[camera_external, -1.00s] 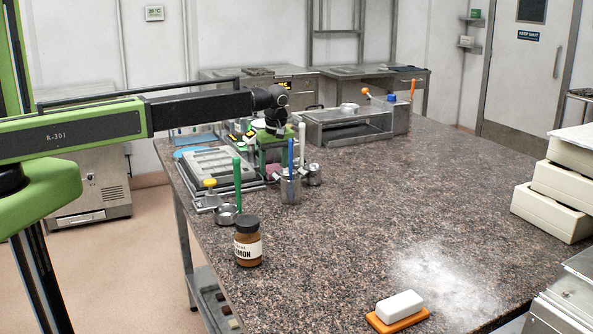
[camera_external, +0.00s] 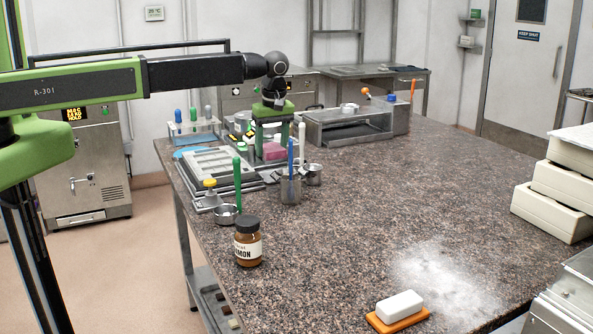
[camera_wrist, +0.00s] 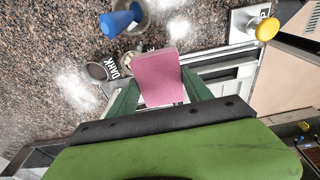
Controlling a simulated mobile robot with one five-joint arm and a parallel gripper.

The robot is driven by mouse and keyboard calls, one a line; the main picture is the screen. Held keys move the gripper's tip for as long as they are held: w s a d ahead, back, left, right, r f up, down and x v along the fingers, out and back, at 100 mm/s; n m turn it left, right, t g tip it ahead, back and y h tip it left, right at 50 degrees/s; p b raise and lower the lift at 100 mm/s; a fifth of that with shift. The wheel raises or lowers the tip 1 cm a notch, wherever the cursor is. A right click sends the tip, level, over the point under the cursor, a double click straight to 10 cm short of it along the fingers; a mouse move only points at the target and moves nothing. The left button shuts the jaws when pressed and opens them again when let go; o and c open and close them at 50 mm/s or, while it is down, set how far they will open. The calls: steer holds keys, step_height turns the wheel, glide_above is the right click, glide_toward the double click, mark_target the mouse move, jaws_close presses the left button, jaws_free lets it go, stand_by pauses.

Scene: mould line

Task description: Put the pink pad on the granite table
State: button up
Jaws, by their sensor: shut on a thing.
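The pink pad (camera_wrist: 160,78) is between the green fingers of my gripper in the wrist view. My gripper (camera_external: 271,150) is shut on it. In the external view the pad (camera_external: 274,152) shows as a pink block between the fingers, above the cluttered left back part of the table. The granite table (camera_external: 400,190) is a wide speckled brown-grey slab. My fingers partly hide the pad in the external view.
A white block on an orange base (camera_external: 400,308) lies at the front. White powder (camera_external: 440,275) covers part of the otherwise clear middle-right.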

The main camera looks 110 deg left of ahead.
steer(key=shift+w+d+r, duration=0.1)
steer(key=shift+d+r, duration=0.1)
steer(key=shift+d, duration=0.15)
